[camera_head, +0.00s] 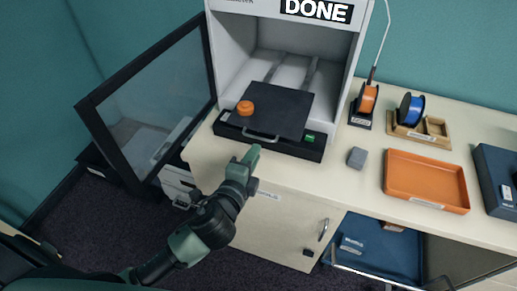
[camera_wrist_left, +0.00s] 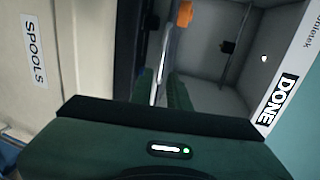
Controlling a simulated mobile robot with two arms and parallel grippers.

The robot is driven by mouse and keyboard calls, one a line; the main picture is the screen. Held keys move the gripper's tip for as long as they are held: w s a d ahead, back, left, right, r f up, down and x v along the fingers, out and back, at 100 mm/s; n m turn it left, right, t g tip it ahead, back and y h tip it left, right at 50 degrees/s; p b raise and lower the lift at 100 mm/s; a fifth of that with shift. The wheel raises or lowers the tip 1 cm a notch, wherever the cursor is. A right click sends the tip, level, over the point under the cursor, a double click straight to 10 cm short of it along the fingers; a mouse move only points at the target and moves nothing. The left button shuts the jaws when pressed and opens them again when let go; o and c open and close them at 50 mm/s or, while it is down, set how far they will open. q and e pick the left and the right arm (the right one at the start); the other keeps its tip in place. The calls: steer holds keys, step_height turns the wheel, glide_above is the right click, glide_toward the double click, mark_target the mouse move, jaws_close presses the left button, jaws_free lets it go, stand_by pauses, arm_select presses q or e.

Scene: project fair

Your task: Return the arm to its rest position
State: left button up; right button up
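My left arm (camera_head: 205,228) comes in from the lower left of the head view and reaches up to the front of the printer. Its left gripper (camera_head: 249,163) is just in front of the black print bed (camera_head: 282,108) and its handle, with nothing seen held. In the left wrist view the two green fingers (camera_wrist_left: 160,92) stand apart with a gap between them. I cannot tell whether they touch the handle. The bed is slid partly out of the printer and bears a small orange piece (camera_head: 245,107). My right gripper is not in view.
The printer (camera_head: 228,50) reads DONE, and its glass door (camera_head: 150,95) stands open at the left. On the counter are a grey block (camera_head: 356,158), an orange tray (camera_head: 425,180), orange (camera_head: 368,98) and blue (camera_head: 411,109) spools, and a dark blue box (camera_head: 493,180). A blue drawer (camera_head: 375,250) is open below.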

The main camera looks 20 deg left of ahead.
arm_select(q)
steer(key=shift+v, duration=0.95)
steer(key=s+a+f+n+g, duration=0.1)
steer(key=a+f+n+g, duration=0.1)
steer(key=f, duration=0.9)
steer(key=s+a+f+n+g, duration=0.1)
steer(key=f+n+g, duration=0.15)
steer(key=f, duration=0.95)
steer(key=s+a+f+n+g+b, duration=0.1)
steer(key=s+a+f+n+g, duration=0.1)
steer(key=s+f, duration=0.45)
steer(key=s+a+f+n+g+b, duration=0.1)
steer(key=s+f+g, duration=0.15)
steer(key=f, duration=0.75)
steer(key=s+f+n+g, duration=0.2)
steer(key=s+f, duration=0.3)
steer(key=s, duration=0.5)
steer(key=s+a+f+n+g, duration=0.1)
steer(key=s+f+n, duration=0.2)
steer(key=s+f, duration=0.3)
steer(key=s+f+n+g, duration=0.2)
steer(key=s+f, duration=0.4)
steer(key=s, duration=0.7)
steer(key=shift+s+a+f+n+g+y, duration=0.2)
steer(key=shift+s+n+g+y, duration=0.1)
steer(key=shift+n, duration=0.45)
